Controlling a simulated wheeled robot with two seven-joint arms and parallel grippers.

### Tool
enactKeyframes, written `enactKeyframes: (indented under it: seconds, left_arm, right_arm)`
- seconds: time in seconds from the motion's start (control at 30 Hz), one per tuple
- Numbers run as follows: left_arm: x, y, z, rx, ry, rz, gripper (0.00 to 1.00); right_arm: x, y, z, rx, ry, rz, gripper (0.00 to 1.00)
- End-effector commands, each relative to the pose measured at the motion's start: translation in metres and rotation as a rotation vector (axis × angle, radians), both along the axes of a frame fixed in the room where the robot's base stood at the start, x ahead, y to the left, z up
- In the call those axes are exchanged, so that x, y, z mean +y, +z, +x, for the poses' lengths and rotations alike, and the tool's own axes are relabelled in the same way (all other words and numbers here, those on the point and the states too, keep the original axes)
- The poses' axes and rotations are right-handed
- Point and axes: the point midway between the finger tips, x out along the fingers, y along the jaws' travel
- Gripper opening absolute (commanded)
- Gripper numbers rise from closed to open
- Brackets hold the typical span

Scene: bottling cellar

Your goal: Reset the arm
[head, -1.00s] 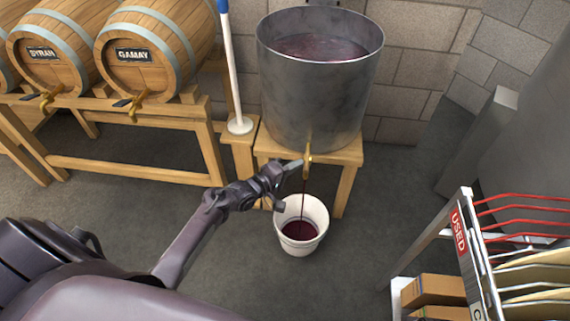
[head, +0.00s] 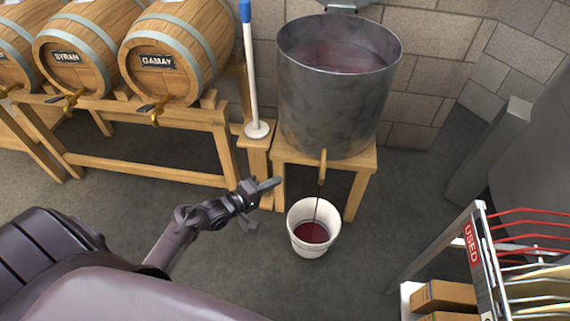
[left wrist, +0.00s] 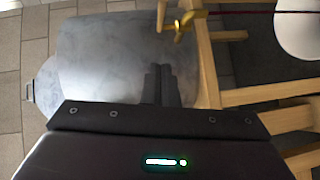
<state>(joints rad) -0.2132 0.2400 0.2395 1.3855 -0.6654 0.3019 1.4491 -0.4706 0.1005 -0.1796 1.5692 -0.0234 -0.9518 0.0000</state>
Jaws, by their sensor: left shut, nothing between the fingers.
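My left gripper (head: 270,185) is shut and empty. In the head view it hangs in front of the wooden stand, to the left of and apart from the brass tap (head: 322,167) of the steel vat (head: 330,108). In the left wrist view its dark fingers (left wrist: 161,84) are together, with the vat (left wrist: 110,50) beyond them and the tap (left wrist: 182,24) to the upper right. A thin dark red stream runs from the tap into a white bucket (head: 300,216), which has red wine in the bottom. My right gripper is not in view.
Wooden barrels (head: 172,50) lie on a wooden rack (head: 150,178) at the left. A blue-topped white pole (head: 251,80) stands beside the vat. A rack with a red "USED" label (head: 472,243) is at the lower right, above cardboard boxes (head: 445,295). Grey floor is clear around the bucket.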

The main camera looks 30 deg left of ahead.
Motion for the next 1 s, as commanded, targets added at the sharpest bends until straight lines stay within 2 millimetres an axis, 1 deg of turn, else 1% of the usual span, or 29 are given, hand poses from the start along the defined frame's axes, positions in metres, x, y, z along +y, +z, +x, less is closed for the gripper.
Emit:
enactKeyframes:
  seconds: [0.27, 0.37, 0.43, 0.47, 0.5, 0.53, 0.57, 0.6, 0.67, 0.7, 0.8, 0.9, 1.0]
  left_arm:
    - [0.0, -0.002, -0.002, 0.003, 0.0, 0.012, 0.0]
    - [-0.007, -0.019, -0.008, 0.04, -0.005, 0.104, 0.0]
    - [-0.017, -0.043, -0.017, 0.09, -0.022, 0.245, 0.0]
    - [-0.021, -0.057, -0.023, 0.12, -0.035, 0.323, 0.0]
    - [-0.028, -0.076, -0.034, 0.166, -0.062, 0.439, 0.0]
    - [-0.034, -0.09, -0.043, 0.203, -0.09, 0.53, 0.0]
    - [-0.039, -0.104, -0.054, 0.241, -0.124, 0.62, 0.0]
    - [-0.045, -0.121, -0.069, 0.289, -0.174, 0.731, 0.0]
    - [-0.052, -0.139, -0.089, 0.353, -0.254, 0.867, 0.0]
    - [-0.056, -0.15, -0.103, 0.391, -0.309, 0.942, 0.0]
    - [-0.066, -0.168, -0.135, 0.47, -0.443, 1.083, 0.0]
    - [-0.075, -0.18, -0.164, 0.532, -0.576, 1.184, 0.0]
    - [-0.083, -0.188, -0.192, 0.582, -0.709, 1.256, 0.0]
  right_arm:
    - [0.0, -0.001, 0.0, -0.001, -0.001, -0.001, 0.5]
    - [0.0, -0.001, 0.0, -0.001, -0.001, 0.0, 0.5]
    - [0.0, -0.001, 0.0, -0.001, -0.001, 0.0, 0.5]
    - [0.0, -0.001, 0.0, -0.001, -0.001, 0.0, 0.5]
    - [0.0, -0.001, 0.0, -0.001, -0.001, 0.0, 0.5]
    - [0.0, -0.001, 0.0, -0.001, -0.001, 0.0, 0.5]
    - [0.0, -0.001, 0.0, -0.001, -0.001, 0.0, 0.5]
    - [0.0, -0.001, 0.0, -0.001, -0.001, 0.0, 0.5]
    - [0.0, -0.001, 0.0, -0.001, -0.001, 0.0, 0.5]
    - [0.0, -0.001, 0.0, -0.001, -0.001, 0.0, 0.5]
    - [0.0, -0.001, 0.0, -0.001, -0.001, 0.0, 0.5]
    - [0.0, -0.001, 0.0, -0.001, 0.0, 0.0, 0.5]
    - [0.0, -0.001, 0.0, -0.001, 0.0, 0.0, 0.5]
